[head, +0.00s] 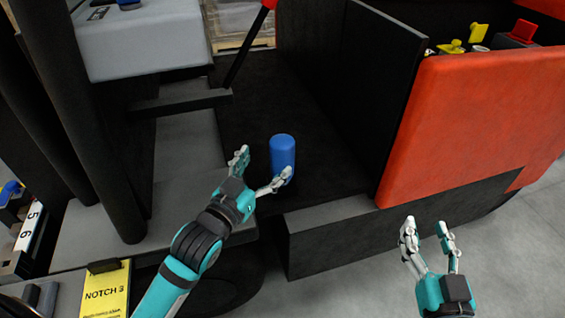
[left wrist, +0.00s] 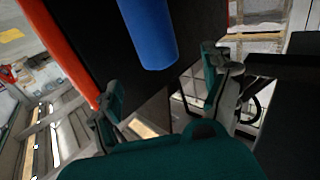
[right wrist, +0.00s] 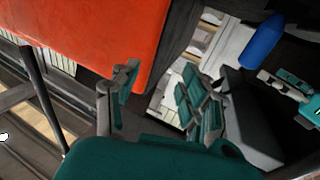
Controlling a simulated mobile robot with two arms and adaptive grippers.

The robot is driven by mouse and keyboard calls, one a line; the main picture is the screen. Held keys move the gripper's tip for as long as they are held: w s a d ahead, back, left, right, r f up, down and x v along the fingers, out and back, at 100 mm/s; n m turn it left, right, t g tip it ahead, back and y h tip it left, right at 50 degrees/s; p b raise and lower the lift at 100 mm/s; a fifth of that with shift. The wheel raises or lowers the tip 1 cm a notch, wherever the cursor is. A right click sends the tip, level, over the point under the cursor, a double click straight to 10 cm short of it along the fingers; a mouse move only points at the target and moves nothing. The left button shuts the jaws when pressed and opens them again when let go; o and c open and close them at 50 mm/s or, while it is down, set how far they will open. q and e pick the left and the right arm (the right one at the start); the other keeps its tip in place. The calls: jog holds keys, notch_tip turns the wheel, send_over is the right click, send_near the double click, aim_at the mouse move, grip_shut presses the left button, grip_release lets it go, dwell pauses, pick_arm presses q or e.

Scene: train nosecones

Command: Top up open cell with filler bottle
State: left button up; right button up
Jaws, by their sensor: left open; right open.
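A blue cylinder (head: 283,157), likely the filler bottle, stands upright on the dark floor area in the head view. It also shows in the left wrist view (left wrist: 148,32) and the right wrist view (right wrist: 262,44). My left gripper (head: 258,172) is open, with its fingers near the bottle's left and lower side; I cannot tell whether they touch it. In the left wrist view the bottle lies beyond the spread fingers. My right gripper (head: 428,238) is open and empty, in front of the orange panel. Yellow caps (head: 452,46) show behind that panel; an open cell cannot be made out.
The orange panel (head: 470,120) and a dark upright wall (head: 345,75) stand right of the bottle. A dark step block (head: 335,230) lies below it. A grey box (head: 142,42) is at upper left, and a yellow NOTCH card (head: 105,290) at lower left.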

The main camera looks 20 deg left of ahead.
aim_at(276, 152)
pick_arm(q)
jog(key=w, duration=0.3)
jog(key=shift+d, duration=0.3)
jog(key=shift+w+f+b, duration=0.1)
jog(key=shift+w+b, duration=0.25)
jog(key=shift+b, duration=0.05)
jog(key=w, duration=0.2)
jog(key=w+d+b, duration=0.1)
jog(key=w, duration=0.1)
jog(key=shift+f+b, duration=0.2)
jog(key=shift+b, duration=0.1)
jog(key=shift+w, duration=0.25)
jog(key=c, duration=1.6)
jog(key=shift+r, duration=0.1)
jog(key=shift+c, duration=0.2)
pick_arm(e)
jog(key=s+r+t+y, duration=0.2)
jog(key=s+r+t, duration=0.2)
jog(key=r+t, duration=0.3)
notch_tip(276, 152, up, 3)
jog(key=shift+a+r, duration=0.2)
jog(key=shift+w, duration=0.2)
